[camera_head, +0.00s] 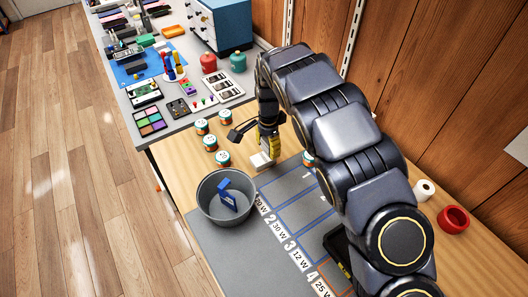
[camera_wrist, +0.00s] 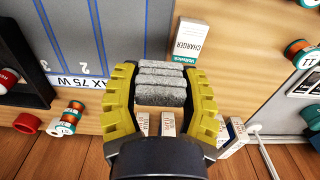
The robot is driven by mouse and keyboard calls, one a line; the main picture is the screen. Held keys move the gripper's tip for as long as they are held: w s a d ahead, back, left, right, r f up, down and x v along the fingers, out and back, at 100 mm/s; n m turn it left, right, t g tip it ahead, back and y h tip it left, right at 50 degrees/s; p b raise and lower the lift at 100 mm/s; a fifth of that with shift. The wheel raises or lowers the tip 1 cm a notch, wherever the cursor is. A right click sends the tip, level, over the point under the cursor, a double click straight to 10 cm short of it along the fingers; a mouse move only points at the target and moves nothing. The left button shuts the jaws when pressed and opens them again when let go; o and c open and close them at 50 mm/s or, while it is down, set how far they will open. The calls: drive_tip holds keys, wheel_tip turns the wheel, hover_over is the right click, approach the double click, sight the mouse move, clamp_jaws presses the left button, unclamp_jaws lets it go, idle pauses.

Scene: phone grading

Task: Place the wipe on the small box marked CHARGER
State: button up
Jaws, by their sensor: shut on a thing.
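My gripper (camera_wrist: 162,95), with yellow fingers, is shut on a grey, fluffy, folded wipe (camera_wrist: 160,82) in the wrist view. The small white and teal box marked CHARGER (camera_wrist: 190,40) stands just beyond the wipe, up and to the right in that view. The wipe and the box look apart, but the height between them is hard to judge. In the head view my gripper (camera_head: 268,146) points down at the table by the mat's corner. A small whitish thing (camera_head: 262,160) shows at its tips; I cannot tell whether it is the wipe or a box.
Several small boxes (camera_wrist: 168,124) show below the wipe. A grey mat (camera_head: 290,187) with numbered lanes lies beside the gripper. A grey bowl (camera_head: 208,204) holds a blue item. A red ring (camera_head: 453,219) lies far right.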

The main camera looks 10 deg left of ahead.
sight(264, 157)
drive_tip(key=w+f, duration=0.1)
drive_tip(key=f, duration=0.1)
drive_tip(key=w+a+f, duration=0.1)
drive_tip(key=w+f, duration=0.1)
drive_tip(key=w+a+f, duration=0.1)
drive_tip(key=w+f, duration=0.1)
drive_tip(key=shift+f, duration=0.2)
wheel_tip(264, 157, down, 3)
drive_tip(key=shift+s+r, duration=0.1)
drive_tip(key=o, duration=0.7)
drive_tip(key=shift+o, duration=0.2)
